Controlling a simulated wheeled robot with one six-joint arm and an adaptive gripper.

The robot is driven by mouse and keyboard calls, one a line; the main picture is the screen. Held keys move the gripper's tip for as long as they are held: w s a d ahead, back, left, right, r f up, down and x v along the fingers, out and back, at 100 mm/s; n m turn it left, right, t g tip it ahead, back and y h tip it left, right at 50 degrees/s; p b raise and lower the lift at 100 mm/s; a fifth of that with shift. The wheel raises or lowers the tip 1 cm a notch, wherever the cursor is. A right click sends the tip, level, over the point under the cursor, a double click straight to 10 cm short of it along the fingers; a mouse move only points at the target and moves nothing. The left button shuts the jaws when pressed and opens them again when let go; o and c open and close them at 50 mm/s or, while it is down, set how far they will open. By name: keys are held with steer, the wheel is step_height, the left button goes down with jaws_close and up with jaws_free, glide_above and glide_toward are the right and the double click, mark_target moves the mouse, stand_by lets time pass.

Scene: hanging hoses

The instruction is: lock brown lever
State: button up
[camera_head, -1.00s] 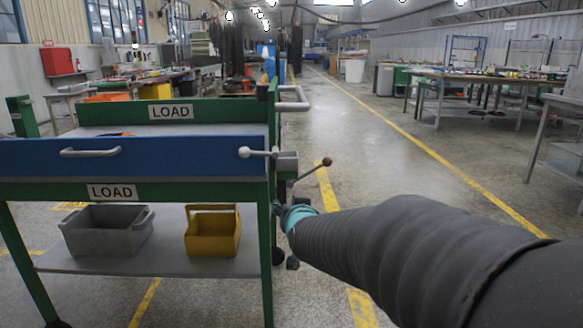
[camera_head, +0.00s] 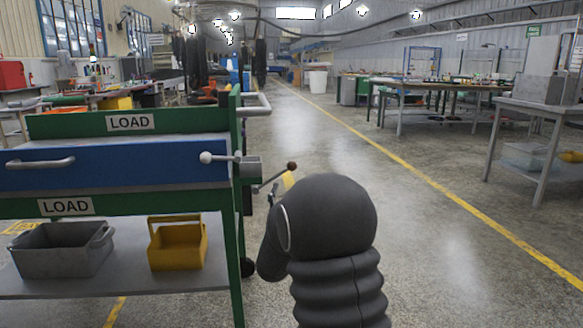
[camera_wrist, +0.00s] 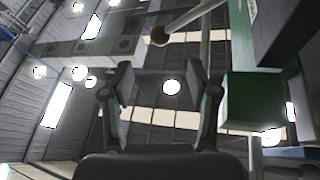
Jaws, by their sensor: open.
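The brown lever is a thin metal rod with a brown ball knob (camera_head: 291,166), sticking out up and right from the grey housing (camera_head: 250,167) at the cart's right end. In the wrist view its brown knob (camera_wrist: 158,37) is above the fingers, with the rod rising to the upper right. My gripper (camera_wrist: 160,88) is open, its two fingers apart with nothing between them. The knob is beyond the fingertips, apart from them in the picture. In the head view my black-sleeved arm hides most of the gripper. A white-knobbed lever (camera_head: 206,157) is on the housing's left.
The green and blue cart (camera_head: 118,174) bears LOAD signs. A grey bin (camera_head: 62,250) and a yellow caddy (camera_head: 177,243) stand on its lower shelf. A green cart part (camera_wrist: 250,101) is close right of my fingers. The aisle floor (camera_head: 440,245) is clear; workbenches stand at right.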

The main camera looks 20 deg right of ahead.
mark_target(291, 170)
steer(key=p+x, duration=0.1)
steer(key=x, duration=1)
steer(key=shift+w+d+r, duration=0.15)
steer(key=shift+w, duration=0.05)
jaws_close()
